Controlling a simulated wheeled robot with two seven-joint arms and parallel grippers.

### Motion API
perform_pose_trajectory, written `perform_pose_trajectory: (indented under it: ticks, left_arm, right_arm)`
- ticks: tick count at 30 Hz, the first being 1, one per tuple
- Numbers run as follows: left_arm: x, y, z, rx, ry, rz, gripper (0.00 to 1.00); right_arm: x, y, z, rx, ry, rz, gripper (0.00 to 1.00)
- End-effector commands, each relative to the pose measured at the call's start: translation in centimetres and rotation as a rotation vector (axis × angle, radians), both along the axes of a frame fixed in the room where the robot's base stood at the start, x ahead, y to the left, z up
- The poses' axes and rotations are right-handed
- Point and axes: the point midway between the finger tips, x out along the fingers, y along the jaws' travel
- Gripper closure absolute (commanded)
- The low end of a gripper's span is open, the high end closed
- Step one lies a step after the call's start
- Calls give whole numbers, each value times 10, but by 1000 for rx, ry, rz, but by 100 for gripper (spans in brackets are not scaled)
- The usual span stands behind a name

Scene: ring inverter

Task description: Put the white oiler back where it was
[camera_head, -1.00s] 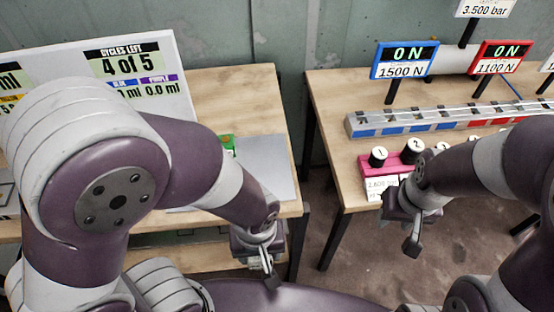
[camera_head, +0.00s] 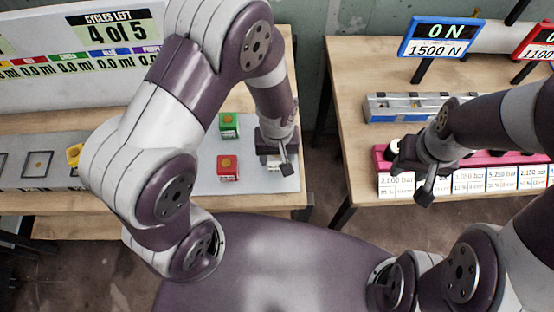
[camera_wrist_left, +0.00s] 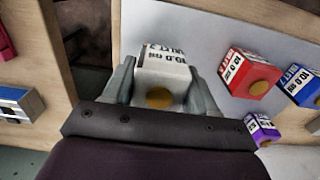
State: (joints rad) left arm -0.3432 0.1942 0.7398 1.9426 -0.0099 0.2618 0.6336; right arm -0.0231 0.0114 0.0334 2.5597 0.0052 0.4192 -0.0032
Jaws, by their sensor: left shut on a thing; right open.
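The white oiler (camera_wrist_left: 165,72) is a small white block with dark print and a brass-coloured disc. My left gripper (camera_head: 281,160) is shut on it, one finger on each side, as the left wrist view shows. In the head view the oiler is mostly hidden by the gripper, over the right part of the grey plate (camera_head: 204,181). I cannot tell whether it touches the plate. My right gripper (camera_head: 424,188) is open and empty, in front of the pink block (camera_head: 470,158) on the right table.
A green oiler (camera_head: 229,125) and a red oiler (camera_head: 228,168) stand on the plate. The left wrist view also shows a blue oiler (camera_wrist_left: 300,86) and a purple oiler (camera_wrist_left: 262,130). A yellow oiler (camera_head: 74,154) is by the tray (camera_head: 12,175) at left. A gap separates the tables.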

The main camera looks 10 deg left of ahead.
Motion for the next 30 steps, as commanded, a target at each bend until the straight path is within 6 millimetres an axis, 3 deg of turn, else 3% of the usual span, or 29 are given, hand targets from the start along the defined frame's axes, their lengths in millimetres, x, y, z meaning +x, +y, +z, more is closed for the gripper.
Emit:
perform_pose_trajectory:
  ticks: [6, 17, 18, 20, 30]
  left_arm:
    - [-2, 0, -35, 2, 5, -1, 76]
    - [-1, 0, -40, 0, 2, -1, 76]
    - [-1, 0, -39, 1, 1, -1, 33]
    - [-1, 0, -39, 0, 2, -1, 17]
    - [-1, 0, -32, 0, 1, -1, 17]
  right_arm:
    - [0, 0, 2, 0, 0, 0, 57]
    - [0, 0, -1, 0, 0, 0, 57]
    - [0, 0, 0, 0, 0, 0, 57]
    - [0, 0, 0, 0, 0, 0, 57]
    - [0, 0, 3, 0, 0, 0, 57]
